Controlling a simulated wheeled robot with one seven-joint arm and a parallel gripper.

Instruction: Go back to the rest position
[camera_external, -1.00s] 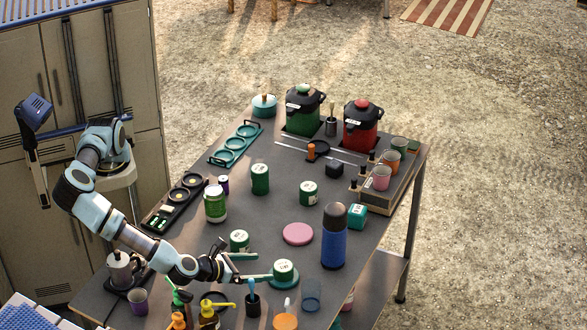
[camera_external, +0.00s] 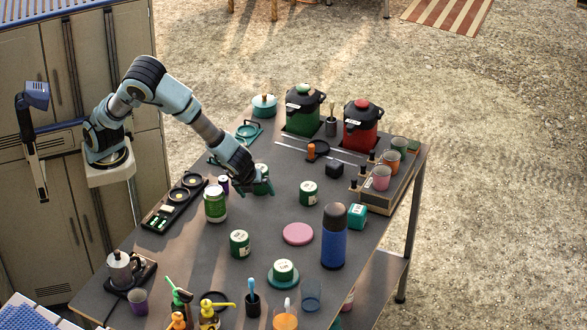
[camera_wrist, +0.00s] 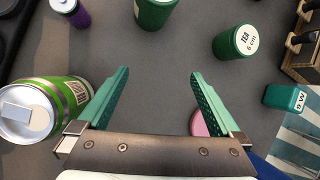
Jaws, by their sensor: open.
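My gripper (camera_external: 262,188) is open and empty above the table, its arm raised and reaching over from the left. In the wrist view my gripper (camera_wrist: 160,98) shows two green fingers spread apart with bare tabletop between them. A green tin (camera_external: 264,172) stands partly hidden behind the gripper. A green jar with a pale lid (camera_external: 215,203) stands to the left of the gripper; it also shows at the left of the wrist view (camera_wrist: 72,92). A green tin (camera_wrist: 238,42) with lettering on its lid stands ahead to the right.
Another green tin (camera_external: 240,243) stands on the table, and one (camera_external: 284,270) sits on a teal saucer. A blue bottle (camera_external: 334,245), a pink disc (camera_external: 298,233) and a moka pot (camera_external: 122,268) are nearby. Green (camera_external: 303,115) and red (camera_external: 360,132) pots stand at the back.

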